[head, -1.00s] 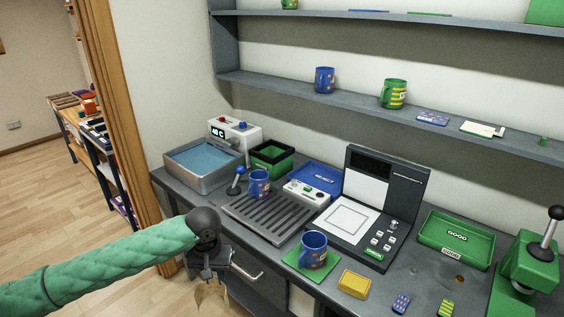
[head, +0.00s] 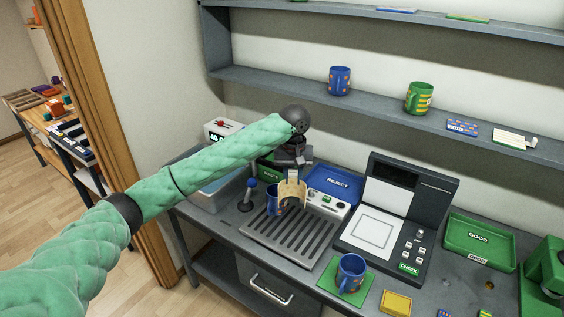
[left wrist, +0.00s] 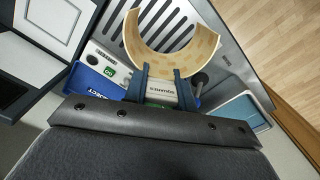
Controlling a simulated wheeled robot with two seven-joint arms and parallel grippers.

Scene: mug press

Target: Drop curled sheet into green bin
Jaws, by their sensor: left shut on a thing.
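The curled sheet (head: 292,194) is a tan, C-shaped band. My left gripper (head: 292,174) is shut on it and holds it up above the back of the counter. In the left wrist view the sheet (left wrist: 172,68) is pinched between the fingertips (left wrist: 161,76), its opening facing away from the gripper. The green bin (head: 268,171) stands behind, with a white label on its front; my left arm and gripper hide much of it. In the head view the sheet appears in front of and just right of the bin. My right gripper is not in view.
A blue mug (head: 272,205) stands close by the sheet, partly hidden. Another blue mug (head: 350,272) stands on a green mat, front right.

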